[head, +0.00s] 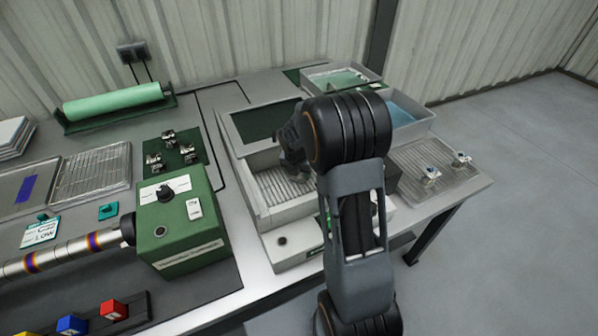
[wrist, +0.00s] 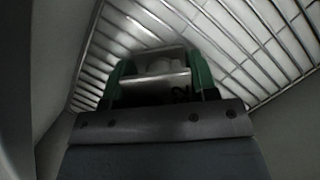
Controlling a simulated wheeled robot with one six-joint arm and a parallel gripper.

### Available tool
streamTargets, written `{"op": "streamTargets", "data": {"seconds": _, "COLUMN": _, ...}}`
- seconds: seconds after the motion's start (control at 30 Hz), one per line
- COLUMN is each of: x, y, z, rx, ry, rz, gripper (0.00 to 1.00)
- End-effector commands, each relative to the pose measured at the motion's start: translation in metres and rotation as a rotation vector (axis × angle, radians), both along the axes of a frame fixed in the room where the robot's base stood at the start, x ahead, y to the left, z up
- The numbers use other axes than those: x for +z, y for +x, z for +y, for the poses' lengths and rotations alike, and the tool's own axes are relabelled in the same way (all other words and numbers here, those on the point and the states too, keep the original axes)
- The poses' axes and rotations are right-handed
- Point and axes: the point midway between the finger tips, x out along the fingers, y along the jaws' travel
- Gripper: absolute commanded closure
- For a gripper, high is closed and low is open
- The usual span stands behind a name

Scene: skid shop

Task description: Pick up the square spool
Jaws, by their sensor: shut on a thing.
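My gripper (wrist: 158,78) shows in the wrist view with its green fingers shut on a silvery, square-edged metal part (wrist: 155,82), which looks like the square spool. It is dim there, and the part's lower side is hidden by the gripper body. A wire rack or basket lies close behind and around the part; I cannot tell whether they touch. In the head view my arm reaches down into the grey basin with a ribbed floor (head: 277,190). The fingers and the held part are hidden there.
Several metal spools (head: 168,136) sit on a green mat at left. Two more (head: 430,175) are on a wire tray at right. A green control box (head: 182,222) stands left of the basin. A tray of blue liquid (head: 405,110) is behind my arm.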

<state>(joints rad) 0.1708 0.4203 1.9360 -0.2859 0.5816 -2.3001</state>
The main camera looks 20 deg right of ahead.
Motion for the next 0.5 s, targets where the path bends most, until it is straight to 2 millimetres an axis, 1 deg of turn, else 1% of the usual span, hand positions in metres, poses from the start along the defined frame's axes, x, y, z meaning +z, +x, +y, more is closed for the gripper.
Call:
{"op": "streamTargets", "data": {"seconds": 0.03, "x": 0.0000, "y": 0.0000, "z": 0.0000, "rx": 0.000, "ry": 0.000, "rz": 0.000, "gripper": 0.71}}
{"op": "streamTargets", "data": {"seconds": 0.1, "x": 0.0000, "y": 0.0000, "z": 0.0000, "rx": 0.000, "ry": 0.000, "rz": 0.000, "gripper": 0.76}}
{"op": "streamTargets", "data": {"seconds": 0.13, "x": 0.0004, "y": 0.0001, "z": 0.0000, "rx": 0.000, "ry": 0.000, "rz": -0.001, "gripper": 0.77}}
{"op": "streamTargets", "data": {"seconds": 0.17, "x": 0.0004, "y": 0.0001, "z": 0.0000, "rx": 0.000, "ry": 0.000, "rz": -0.001, "gripper": 0.81}}
{"op": "streamTargets", "data": {"seconds": 0.37, "x": 0.0016, "y": 0.0003, "z": -0.0001, "rx": 0.000, "ry": 0.000, "rz": -0.001, "gripper": 0.81}}
{"op": "streamTargets", "data": {"seconds": 0.5, "x": 0.0093, "y": 0.0007, "z": -0.0002, "rx": -0.001, "ry": -0.001, "rz": -0.002, "gripper": 0.81}}
